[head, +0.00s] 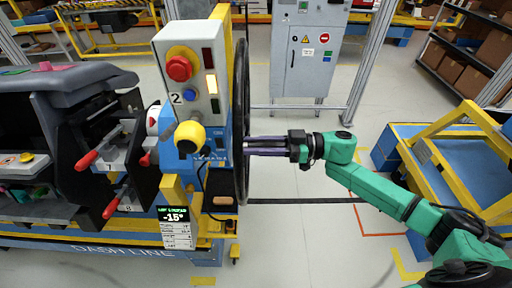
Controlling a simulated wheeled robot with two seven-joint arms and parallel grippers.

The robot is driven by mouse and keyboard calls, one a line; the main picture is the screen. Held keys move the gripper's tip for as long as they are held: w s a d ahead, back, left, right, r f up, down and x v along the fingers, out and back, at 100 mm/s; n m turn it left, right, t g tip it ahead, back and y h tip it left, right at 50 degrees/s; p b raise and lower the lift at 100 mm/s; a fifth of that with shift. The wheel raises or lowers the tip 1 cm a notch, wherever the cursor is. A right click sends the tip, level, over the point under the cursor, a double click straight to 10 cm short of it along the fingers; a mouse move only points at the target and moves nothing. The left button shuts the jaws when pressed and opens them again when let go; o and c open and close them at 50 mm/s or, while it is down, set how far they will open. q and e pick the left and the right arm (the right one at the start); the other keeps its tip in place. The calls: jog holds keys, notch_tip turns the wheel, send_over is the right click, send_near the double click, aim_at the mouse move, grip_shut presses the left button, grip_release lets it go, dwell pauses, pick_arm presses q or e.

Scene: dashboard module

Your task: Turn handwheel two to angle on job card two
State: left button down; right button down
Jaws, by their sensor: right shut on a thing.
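Handwheel two (240,75) is a large dark wheel seen almost edge-on, on the right side of the blue and yellow station marked 2. My right gripper (248,146) reaches in from the right and is shut on the wheel near mid-height. The exact part between its fingers is hidden by the edge-on view. The smaller lines on the card are too small to read. My left gripper is not in view.
A dashboard module (70,90) with red-handled levers stands left. A blue-yellow cart (455,150) stands right.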

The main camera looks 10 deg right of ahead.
jog(key=c, duration=0.6)
grip_release()
jog(key=shift+w, duration=0.1)
jog(key=shift+f, duration=0.1)
jog(key=shift+d+f, duration=0.1)
jog(key=shift+d, duration=0.2)
jog(key=b+v, duration=0.5)
jog(key=v, duration=0.9)
